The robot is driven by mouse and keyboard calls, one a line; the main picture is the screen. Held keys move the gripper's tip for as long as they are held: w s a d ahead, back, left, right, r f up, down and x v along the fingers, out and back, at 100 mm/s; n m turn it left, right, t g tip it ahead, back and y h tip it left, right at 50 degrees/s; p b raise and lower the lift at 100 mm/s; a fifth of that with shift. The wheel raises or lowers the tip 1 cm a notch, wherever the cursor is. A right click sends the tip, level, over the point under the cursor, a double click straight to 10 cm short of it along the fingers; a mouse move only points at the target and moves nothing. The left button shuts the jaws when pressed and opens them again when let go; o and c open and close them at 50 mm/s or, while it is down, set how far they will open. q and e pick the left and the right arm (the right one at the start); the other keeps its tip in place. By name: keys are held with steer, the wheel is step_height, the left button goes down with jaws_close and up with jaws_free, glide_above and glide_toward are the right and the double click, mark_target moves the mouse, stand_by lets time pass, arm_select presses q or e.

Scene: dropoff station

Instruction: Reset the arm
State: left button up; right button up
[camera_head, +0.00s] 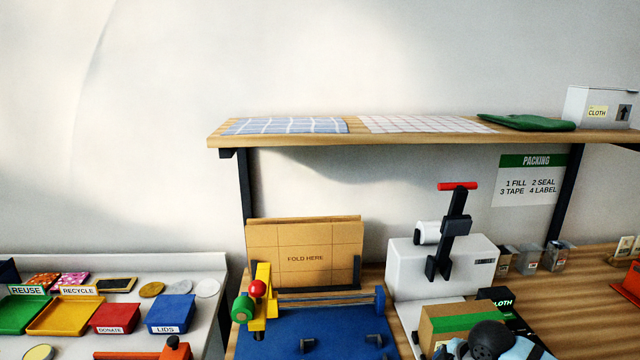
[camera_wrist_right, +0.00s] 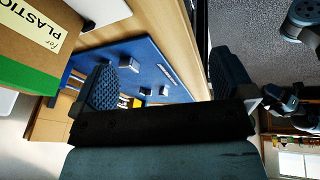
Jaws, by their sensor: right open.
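My right gripper (camera_wrist_right: 168,75) is open in the right wrist view, with its two dark ribbed fingers wide apart and nothing between them. Behind the fingers lie the wooden table (camera_wrist_right: 175,25) and a blue mat (camera_wrist_right: 165,60). In the head view the dark rounded joints of my right arm (camera_head: 490,338) show at the bottom right, in front of a cardboard box with a green band (camera_head: 440,325). The right fingers cannot be made out there. Grey arm joints (camera_wrist_right: 303,15) show at the right of the wrist view. My left gripper cannot be made out.
A cardboard box marked plastic (camera_wrist_right: 35,35) is close beside the right gripper. The blue work mat (camera_head: 310,325) has a yellow fixture (camera_head: 262,300). A white lever press (camera_head: 440,262) stands right of it. A wooden shelf (camera_head: 400,140) spans above. Coloured bins (camera_head: 65,315) stand left.

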steer(key=s+a+f+m+t+y+p, duration=0.2)
steer(key=s+a+f+m, duration=0.25)
steer(key=s+a, duration=0.25)
steer(key=s+f+m+t+h+p, duration=0.1)
steer(key=s+m+t+p, duration=0.1)
steer(key=s, duration=0.7)
steer(key=s+d+f+m+t+p, duration=0.1)
steer(key=s+f+m+t+p, duration=0.1)
steer(key=s+m+t, duration=0.2)
steer(key=s+m, duration=0.2)
steer(key=s, duration=0.2)
steer(key=shift+s+d+f+m+h, duration=0.15)
steer(key=shift+s+f+m+h, duration=0.15)
steer(key=shift+s+m+h, duration=0.1)
